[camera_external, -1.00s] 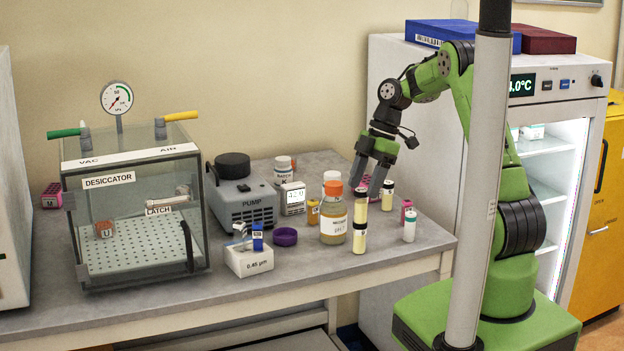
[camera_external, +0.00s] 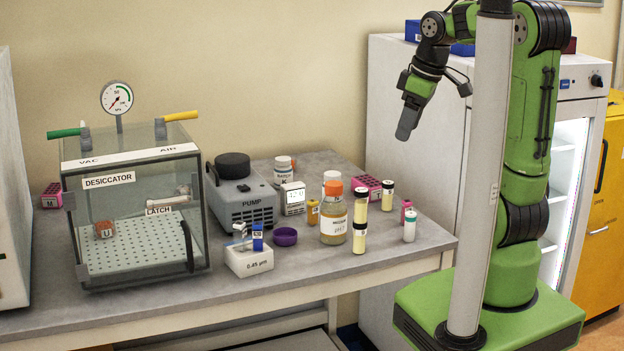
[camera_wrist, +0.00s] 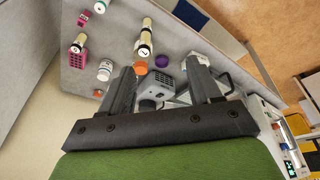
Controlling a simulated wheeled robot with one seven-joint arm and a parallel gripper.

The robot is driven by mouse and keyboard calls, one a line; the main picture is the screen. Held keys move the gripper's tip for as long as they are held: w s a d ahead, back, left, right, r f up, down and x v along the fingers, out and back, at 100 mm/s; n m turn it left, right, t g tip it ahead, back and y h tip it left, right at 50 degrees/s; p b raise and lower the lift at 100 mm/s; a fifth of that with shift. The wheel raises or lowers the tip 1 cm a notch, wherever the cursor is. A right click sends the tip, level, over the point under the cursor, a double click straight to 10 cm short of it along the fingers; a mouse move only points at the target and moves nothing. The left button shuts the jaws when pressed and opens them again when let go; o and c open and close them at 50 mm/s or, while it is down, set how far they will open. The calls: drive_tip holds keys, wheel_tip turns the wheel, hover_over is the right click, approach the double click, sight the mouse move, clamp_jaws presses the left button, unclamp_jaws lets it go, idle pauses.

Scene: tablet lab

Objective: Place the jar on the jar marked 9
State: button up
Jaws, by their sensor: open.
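Two pale-yellow jars with dark lids stand one on the other near the front of the bench. The upper jar (camera_external: 360,212) rests upright on the lower jar (camera_external: 359,240), and the two look aligned. A similar yellow jar (camera_external: 387,199) stands apart, behind and to the right. I cannot read which is marked 9. A yellow jar with a dark ring also shows in the wrist view (camera_wrist: 146,40). My gripper (camera_external: 406,133) is raised well above the bench, clear of the jars. In the wrist view its fingers (camera_wrist: 162,85) are apart with nothing held between them.
An orange-capped bottle (camera_external: 334,225) stands just left of the stack. A white vial (camera_external: 409,228) and a pink rack (camera_external: 368,187) are nearby. A pump (camera_external: 243,200), a purple cap (camera_external: 285,237) and a desiccator (camera_external: 140,215) lie farther left. The bench's front right edge is clear.

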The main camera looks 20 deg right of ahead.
drive_tip(key=s+d+f+m+t+h, duration=0.1)
drive_tip(key=s+d+m, duration=0.1)
drive_tip(key=s+m, duration=0.2)
drive_tip(key=s+d+f+m+t, duration=0.1)
drive_tip(key=s+m, duration=0.3)
drive_tip(key=s, duration=0.4)
drive_tip(key=shift+d+f+m+t+h, duration=0.15)
drive_tip(key=shift+d+m+t+h, duration=0.25)
drive_tip(key=shift+d, duration=0.4)
